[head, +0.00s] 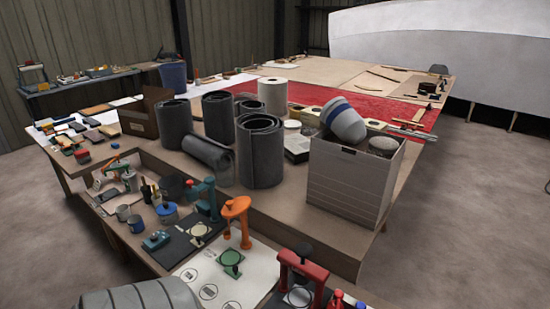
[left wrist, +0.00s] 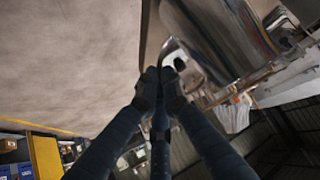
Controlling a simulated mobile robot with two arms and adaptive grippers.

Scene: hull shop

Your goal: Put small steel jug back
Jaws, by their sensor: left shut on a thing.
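In the left wrist view my left gripper (left wrist: 161,88) is shut, its dark fingertips together on a thin part of the small steel jug (left wrist: 215,35). The jug's shiny curved wall fills the upper right of that view and is cut off by the top edge. The fingertips hide the exact place of the grip. I cannot make out the jug or my left gripper in the head view. My right gripper is in neither view.
A long workbench holds dark grey rolls (head: 260,150), a white paper roll (head: 272,95) and a grey box (head: 352,180). Floor is clear at right.

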